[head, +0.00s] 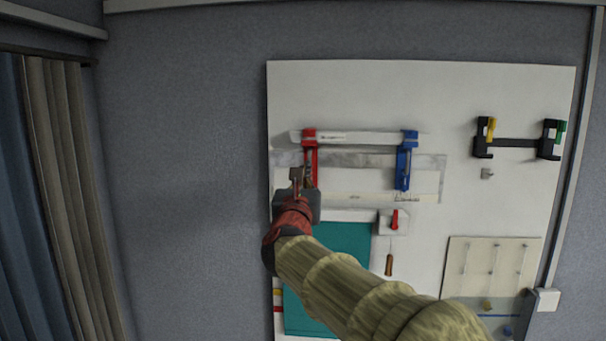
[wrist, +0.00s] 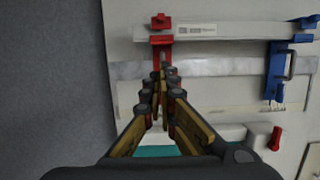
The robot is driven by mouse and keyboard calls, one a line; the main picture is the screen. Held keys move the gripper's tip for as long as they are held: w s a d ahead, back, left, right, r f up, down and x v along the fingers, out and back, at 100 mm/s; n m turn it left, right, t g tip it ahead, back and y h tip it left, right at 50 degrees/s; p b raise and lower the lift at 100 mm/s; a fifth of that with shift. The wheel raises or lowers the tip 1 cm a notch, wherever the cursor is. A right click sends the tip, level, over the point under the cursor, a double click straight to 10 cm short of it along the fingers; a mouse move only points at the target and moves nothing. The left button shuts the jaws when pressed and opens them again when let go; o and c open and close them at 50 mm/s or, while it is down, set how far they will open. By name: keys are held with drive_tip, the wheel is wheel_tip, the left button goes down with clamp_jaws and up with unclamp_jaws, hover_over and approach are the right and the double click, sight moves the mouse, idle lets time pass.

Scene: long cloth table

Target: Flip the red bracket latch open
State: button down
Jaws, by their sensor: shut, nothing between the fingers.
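The red bracket (head: 310,137) sits at the left end of a white bar on the wall board, and its red latch hangs down from it. It also shows at the top of the wrist view (wrist: 161,38), straight ahead of my fingers. My gripper (head: 299,176) is at the lower end of the red latch in the head view. In the wrist view my gripper (wrist: 160,75) has its fingers together and empty, overlapping the latch's lower part. The fingertips hide that part, so I cannot tell whether they touch it.
A blue bracket (head: 409,142) with its own latch holds the bar's right end. A small box with a red lever (head: 394,219) is below. Black clips (head: 483,138) are at right. A teal panel (head: 352,268) lies under my arm. Bare wall is free at left.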

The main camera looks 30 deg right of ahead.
sight(308, 141)
drive_tip(key=w+d+r+p, duration=0.1)
drive_tip(key=w+r+p, duration=0.1)
drive_tip(key=r, duration=0.1)
drive_tip(key=w+d+r+p, duration=0.1)
drive_tip(key=r, duration=0.1)
drive_tip(key=shift+w+d+r, duration=0.15)
drive_tip(key=shift+w+d, duration=0.15)
drive_tip(key=shift+w, duration=0.05)
drive_tip(key=shift+w+d, duration=0.1)
drive_tip(key=shift+w, duration=0.15)
drive_tip(key=shift+s, duration=0.15)
drive_tip(key=shift+r, duration=0.15)
drive_tip(key=shift+s+r+p, duration=0.1)
drive_tip(key=shift+r+p, duration=0.05)
drive_tip(key=shift+p, duration=0.8)
